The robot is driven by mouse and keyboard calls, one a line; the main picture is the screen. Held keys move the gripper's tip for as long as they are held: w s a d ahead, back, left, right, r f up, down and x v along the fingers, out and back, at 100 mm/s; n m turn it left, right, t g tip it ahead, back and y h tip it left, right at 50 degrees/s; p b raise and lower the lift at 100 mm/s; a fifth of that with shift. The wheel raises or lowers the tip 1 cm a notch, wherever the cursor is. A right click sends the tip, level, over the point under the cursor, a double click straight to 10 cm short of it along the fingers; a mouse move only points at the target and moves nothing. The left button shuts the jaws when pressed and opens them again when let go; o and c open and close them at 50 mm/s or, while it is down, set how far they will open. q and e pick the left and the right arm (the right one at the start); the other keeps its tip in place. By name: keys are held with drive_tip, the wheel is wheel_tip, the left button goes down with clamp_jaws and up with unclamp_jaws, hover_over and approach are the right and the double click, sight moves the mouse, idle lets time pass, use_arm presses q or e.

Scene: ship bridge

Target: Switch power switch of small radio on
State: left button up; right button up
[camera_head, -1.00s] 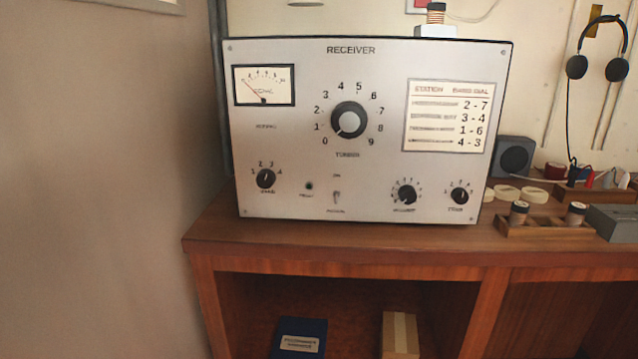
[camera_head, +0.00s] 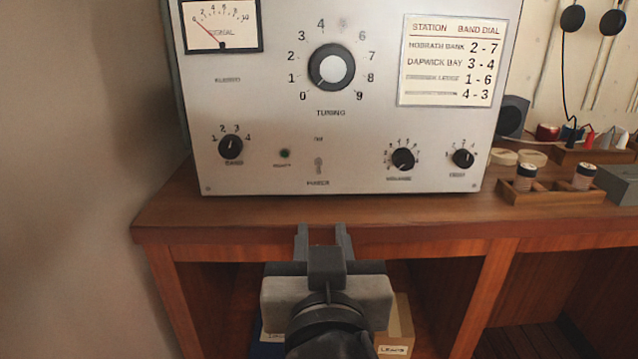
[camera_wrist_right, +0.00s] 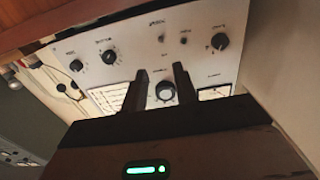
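The radio (camera_head: 265,105) is a pale metal receiver standing on a wooden desk. Its power switch (camera_head: 318,166) is a small toggle low on the front panel, above the "POWER" label; whether it is up or down is too small to tell. A dark green indicator (camera_head: 285,153) sits left of it. My right gripper (camera_head: 323,232) is open and empty, in front of the desk edge and below the switch, apart from the panel. In the right wrist view my right gripper (camera_wrist_right: 158,78) points at the radio's panel (camera_wrist_right: 138,62), seen upside down. My left gripper is in neither view.
The tuning knob (camera_head: 331,68) is above the switch, the band knob (camera_head: 230,146) left and the volume knob (camera_head: 403,159) right. A wooden tray (camera_head: 555,190) with small jars stands right of the radio. A wall (camera_head: 70,150) closes the left side.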

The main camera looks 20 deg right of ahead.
sight(318, 173)
drive_tip(key=p+x, duration=0.1)
drive_tip(key=x, duration=1.4)
drive_tip(key=shift+w+d, duration=0.15)
drive_tip(key=shift+w, duration=0.2)
clamp_jaws()
